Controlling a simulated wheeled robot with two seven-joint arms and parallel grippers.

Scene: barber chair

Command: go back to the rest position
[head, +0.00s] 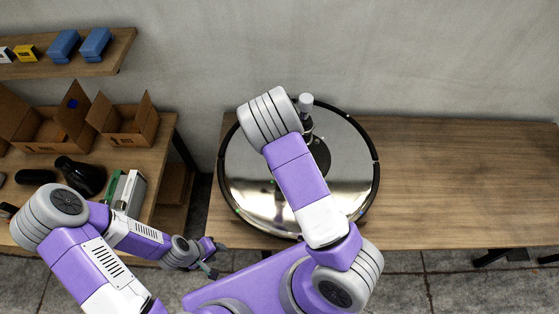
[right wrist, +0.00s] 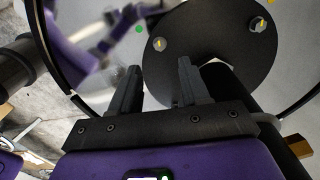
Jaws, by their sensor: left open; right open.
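My left gripper (head: 215,258) hangs low in front of the gap between the two tables in the head view. It is open with nothing visible between its fingers. My right gripper (right wrist: 159,66) is open and empty in the right wrist view, with its two dark fingers apart. A round mirror-like disc (head: 250,192) with a black rim lies on the wooden table in the head view, and my right arm is above it. The disc's dark centre plate (right wrist: 215,60) with bolts is beyond the right fingers. The right fingers are hidden in the head view.
The wooden table (head: 460,185) is clear on the right. A left table carries open cardboard boxes (head: 125,122), a dark bottle-like object (head: 80,176) and a grey-green device (head: 126,193). A wall shelf (head: 110,62) holds blue packs (head: 95,44) and small boxes.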

